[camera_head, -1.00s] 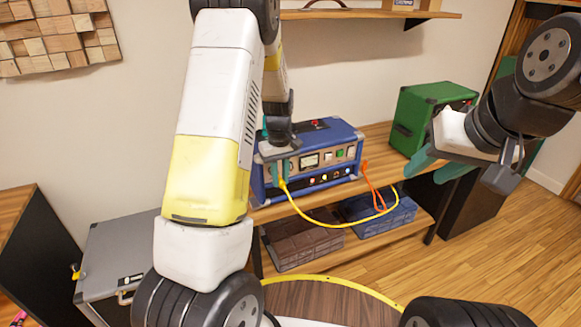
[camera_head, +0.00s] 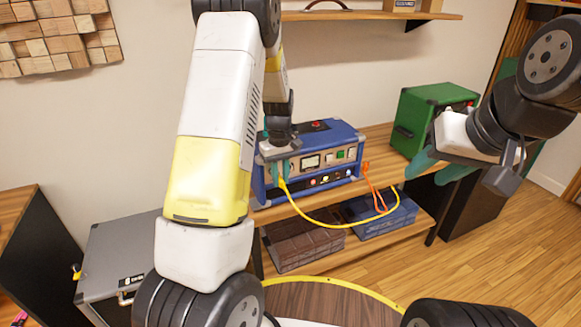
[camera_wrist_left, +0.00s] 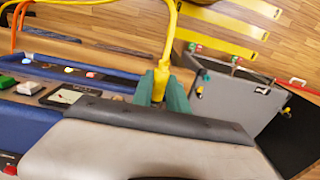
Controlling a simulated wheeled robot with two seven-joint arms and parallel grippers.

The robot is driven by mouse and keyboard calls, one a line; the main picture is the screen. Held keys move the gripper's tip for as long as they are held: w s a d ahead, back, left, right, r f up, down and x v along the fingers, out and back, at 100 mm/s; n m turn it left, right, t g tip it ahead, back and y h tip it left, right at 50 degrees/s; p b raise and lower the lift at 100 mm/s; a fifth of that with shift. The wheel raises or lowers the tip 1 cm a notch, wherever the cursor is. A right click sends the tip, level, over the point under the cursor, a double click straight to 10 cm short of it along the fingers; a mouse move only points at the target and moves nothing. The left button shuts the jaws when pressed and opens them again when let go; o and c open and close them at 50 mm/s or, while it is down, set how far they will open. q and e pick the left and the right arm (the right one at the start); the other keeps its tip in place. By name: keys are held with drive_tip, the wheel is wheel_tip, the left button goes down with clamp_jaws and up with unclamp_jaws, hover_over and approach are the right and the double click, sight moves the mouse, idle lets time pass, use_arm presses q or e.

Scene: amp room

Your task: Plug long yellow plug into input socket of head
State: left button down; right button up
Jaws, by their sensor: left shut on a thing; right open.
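The blue amp head (camera_head: 318,160) stands on the wooden shelf, its front panel with a meter, buttons and lights facing me. My left gripper (camera_head: 281,170) is at the left end of that panel, shut on the yellow plug (camera_wrist_left: 160,80). The plug's cable end points away from the panel, and its tip is hidden by the fingers. I cannot tell whether the tip is in a socket. The yellow cable (camera_head: 330,221) hangs in a loop from the plug to the right. My right gripper (camera_head: 437,172) is open and empty, in front of the green box.
An orange cable (camera_head: 371,188) hangs at the amp head's right end. A green box (camera_head: 420,118) stands on the shelf to the right. Two pedal-like boxes, one brown (camera_head: 300,246) and one blue (camera_head: 380,212), lie on the lower shelf. A grey case (camera_head: 115,250) stands at left.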

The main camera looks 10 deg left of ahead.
use_arm(q)
drive_tip(key=c, duration=1.2)
unclamp_jaws()
drive_tip(key=shift+r, duration=0.15)
wheel_tip(320, 180, up, 8)
drive_tip(key=shift+s+f, duration=0.1)
drive_tip(key=shift+s, duration=0.05)
drive_tip(key=s+d+r+m+t+h, duration=0.2)
drive_tip(key=s+r+m+t, duration=0.25)
drive_tip(key=s+r, duration=1.05)
drive_tip(key=s+d+r+m+t, duration=0.1)
drive_tip(key=s+m, duration=0.2)
drive_tip(key=s, duration=0.7)
drive_tip(key=shift+s+d+r+t, duration=0.25)
drive_tip(key=shift+s+r+t, duration=0.1)
drive_tip(key=shift+s+r, duration=0.05)
